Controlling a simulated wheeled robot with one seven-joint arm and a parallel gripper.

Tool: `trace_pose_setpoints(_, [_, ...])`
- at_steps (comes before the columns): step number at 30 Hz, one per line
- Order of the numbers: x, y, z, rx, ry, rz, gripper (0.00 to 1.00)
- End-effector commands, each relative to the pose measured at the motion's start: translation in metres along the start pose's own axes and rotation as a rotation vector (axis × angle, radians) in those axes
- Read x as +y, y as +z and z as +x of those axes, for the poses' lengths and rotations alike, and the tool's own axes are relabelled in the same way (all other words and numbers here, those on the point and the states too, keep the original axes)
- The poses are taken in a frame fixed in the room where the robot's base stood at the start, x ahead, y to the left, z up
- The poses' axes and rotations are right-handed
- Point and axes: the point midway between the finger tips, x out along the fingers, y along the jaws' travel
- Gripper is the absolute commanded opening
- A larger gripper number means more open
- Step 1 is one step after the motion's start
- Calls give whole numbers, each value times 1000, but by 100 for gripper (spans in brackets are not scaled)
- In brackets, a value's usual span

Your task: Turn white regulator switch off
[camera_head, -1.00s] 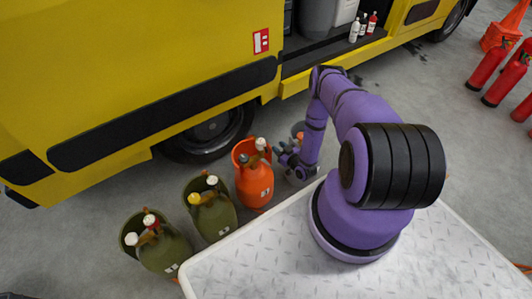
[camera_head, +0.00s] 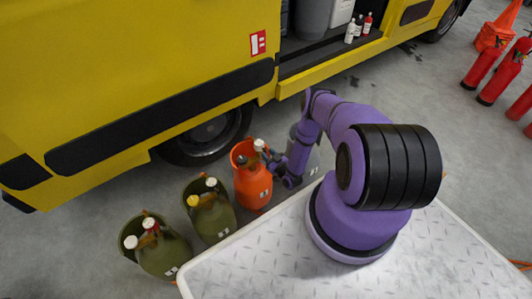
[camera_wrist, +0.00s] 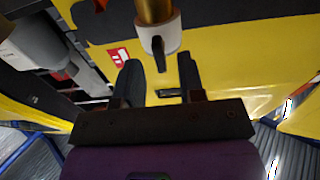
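The white regulator (camera_head: 259,145) sits on top of the orange gas cylinder (camera_head: 253,185). In the wrist view the white regulator (camera_wrist: 158,35) hangs at top centre, with a brass-coloured part above it and a short black switch lever (camera_wrist: 159,52) pointing down. My gripper (camera_wrist: 159,72) is open, one dark finger on each side of the lever's lower end. I cannot tell whether either finger touches the lever. In the head view my gripper (camera_head: 272,158) is just right of the regulator, its fingers small and partly hidden.
Two olive cylinders (camera_head: 210,215) (camera_head: 163,252) with valve tops stand left of the orange one. A grey cylinder (camera_head: 312,160) is partly hidden behind my arm. The yellow truck (camera_head: 120,80) is close behind. Red extinguishers (camera_head: 487,65) and a traffic cone (camera_head: 497,37) are far right.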

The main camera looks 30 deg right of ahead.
Motion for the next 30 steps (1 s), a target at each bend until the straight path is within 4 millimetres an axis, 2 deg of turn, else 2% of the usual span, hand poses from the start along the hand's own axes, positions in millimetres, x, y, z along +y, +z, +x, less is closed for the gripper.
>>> trace_pose_setpoints(6, [0, 0, 18, 0, 0, 1, 36])
trace_pose_setpoints(16, [0, 0, 21, -1, 0, 1, 36])
trace_pose_setpoints(21, [0, 0, 21, -1, 0, 1, 0])
trace_pose_setpoints(30, [0, 0, 21, -1, 0, 15, 0])
